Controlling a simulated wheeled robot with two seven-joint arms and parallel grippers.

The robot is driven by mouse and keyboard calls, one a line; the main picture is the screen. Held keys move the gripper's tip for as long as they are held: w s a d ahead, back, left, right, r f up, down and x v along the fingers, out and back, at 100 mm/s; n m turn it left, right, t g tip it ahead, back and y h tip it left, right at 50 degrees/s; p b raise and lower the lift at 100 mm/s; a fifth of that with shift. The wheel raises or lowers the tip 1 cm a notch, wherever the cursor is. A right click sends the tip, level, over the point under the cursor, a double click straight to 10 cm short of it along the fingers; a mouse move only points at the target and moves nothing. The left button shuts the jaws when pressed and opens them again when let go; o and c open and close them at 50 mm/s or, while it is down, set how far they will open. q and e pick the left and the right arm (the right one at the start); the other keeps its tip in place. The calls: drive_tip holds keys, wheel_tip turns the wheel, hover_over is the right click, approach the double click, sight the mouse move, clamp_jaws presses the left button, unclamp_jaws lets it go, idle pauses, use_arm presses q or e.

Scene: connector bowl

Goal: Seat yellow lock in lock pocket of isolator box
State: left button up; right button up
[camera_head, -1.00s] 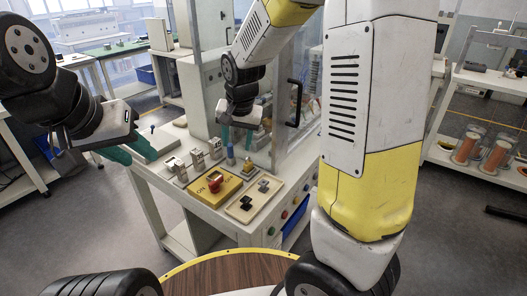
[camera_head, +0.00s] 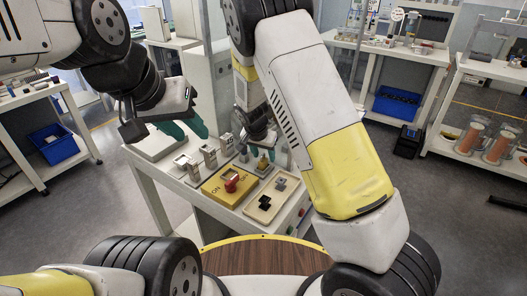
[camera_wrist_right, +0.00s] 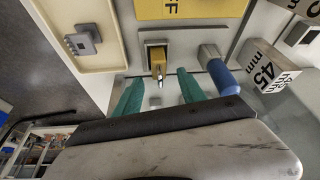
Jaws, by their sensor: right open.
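The yellow lock (camera_head: 263,161) stands in a small grey holder near the back right of the table. In the right wrist view the lock (camera_wrist_right: 158,60) shows its brass body and a bright metal tip. My right gripper (camera_wrist_right: 160,92) is open, its green fingertips on either side of the lock's near end, apart from it. In the head view the right gripper (camera_head: 262,146) is low behind the lock. The yellow isolator box (camera_head: 226,186) lies in front, with a red switch and ON/OFF lettering. I cannot make out its lock pocket. My left gripper (camera_head: 186,130) is open and empty over the table's left rear.
A blue cylinder (camera_wrist_right: 224,78) stands right beside the lock in the wrist view, then a 45 mm block (camera_wrist_right: 272,66). A beige tray (camera_head: 261,208) with dark parts lies right of the box. Grey blocks (camera_head: 208,155) stand behind the box.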

drive_tip(key=shift+x, duration=1.2)
clamp_jaws()
drive_tip(key=shift+r, duration=0.1)
